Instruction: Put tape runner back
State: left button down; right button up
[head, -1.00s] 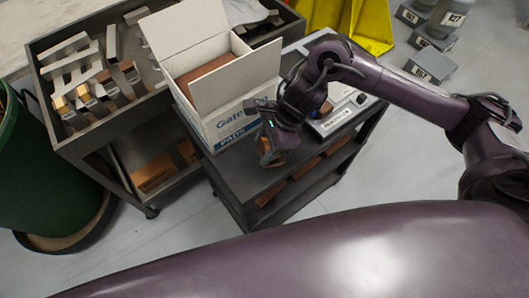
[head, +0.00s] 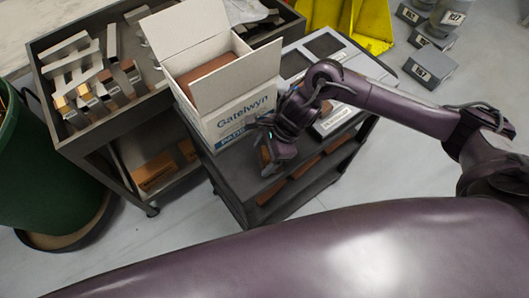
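My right gripper (head: 270,163) hangs over the front of the dark cart's top (head: 232,172), just right of the white box and pointing down. A small brown piece (head: 265,154) shows at its fingers; I cannot tell whether it is gripped or lies behind them, nor whether it is the tape runner. No other thing is clearly a tape runner. My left gripper is out of view.
An open white box (head: 238,118) with brown contents stands on the cart. A white labelled device (head: 335,118) lies right of my gripper, partly hidden by my arm. A grey tray cart (head: 88,128) holds metal bars. A green bin (head: 45,175) stands left; grey weights (head: 430,68) lie at upper right.

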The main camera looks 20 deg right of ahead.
jog(key=shift+r, duration=0.1)
jog(key=shift+d+r, duration=0.2)
jog(key=shift+r, duration=0.05)
jog(key=b+v, duration=0.2)
jog(key=v, duration=0.9)
jog(key=shift+r+b, duration=0.2)
jog(key=shift+b, duration=0.1)
